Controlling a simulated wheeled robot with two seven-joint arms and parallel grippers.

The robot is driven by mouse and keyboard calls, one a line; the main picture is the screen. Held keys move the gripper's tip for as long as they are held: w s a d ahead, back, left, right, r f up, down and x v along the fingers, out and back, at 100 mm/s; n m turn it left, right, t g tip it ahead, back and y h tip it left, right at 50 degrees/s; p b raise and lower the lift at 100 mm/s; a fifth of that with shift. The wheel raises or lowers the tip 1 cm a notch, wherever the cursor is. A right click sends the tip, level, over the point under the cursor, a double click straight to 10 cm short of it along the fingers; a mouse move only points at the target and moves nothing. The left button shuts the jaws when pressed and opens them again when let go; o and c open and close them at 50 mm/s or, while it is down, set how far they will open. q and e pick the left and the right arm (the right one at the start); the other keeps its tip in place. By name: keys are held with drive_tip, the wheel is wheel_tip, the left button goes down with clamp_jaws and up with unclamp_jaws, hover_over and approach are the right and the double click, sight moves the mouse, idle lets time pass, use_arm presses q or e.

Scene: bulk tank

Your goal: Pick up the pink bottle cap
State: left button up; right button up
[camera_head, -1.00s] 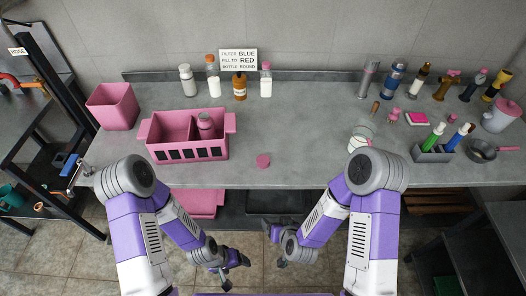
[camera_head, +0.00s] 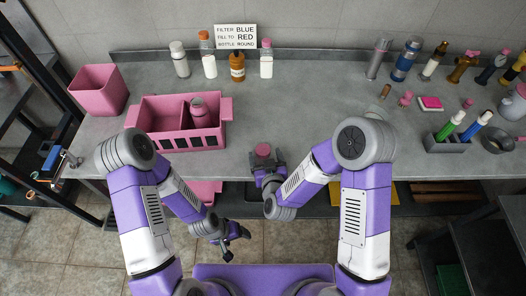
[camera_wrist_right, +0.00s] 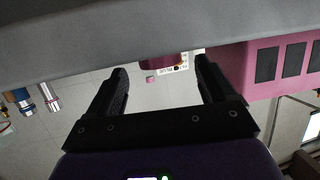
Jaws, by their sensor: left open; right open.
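The pink bottle cap (camera_head: 263,150) lies on the grey counter near its front edge, right of the pink divided bin. My right gripper (camera_head: 267,165) is at the front edge just before the cap, open and empty. The right wrist view appears upside down. There the cap (camera_wrist_right: 163,61) shows dark pink against the counter, between and beyond the two spread fingers (camera_wrist_right: 163,88). I cannot tell whether the fingers touch it. My left gripper (camera_head: 237,238) is open and empty, low in front of the counter.
The pink divided bin (camera_head: 220,140) holds a pink bottle (camera_head: 200,112). A pink box (camera_head: 98,92) stands at the left. Several bottles line the back wall below a sign (camera_head: 237,37). A pen holder (camera_head: 449,146) is at the right.

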sight(263, 151)
drive_tip(key=shift+x, duration=1.25)
drive_tip(key=c, duration=1.1)
drive_tip(key=shift+r, duration=0.1)
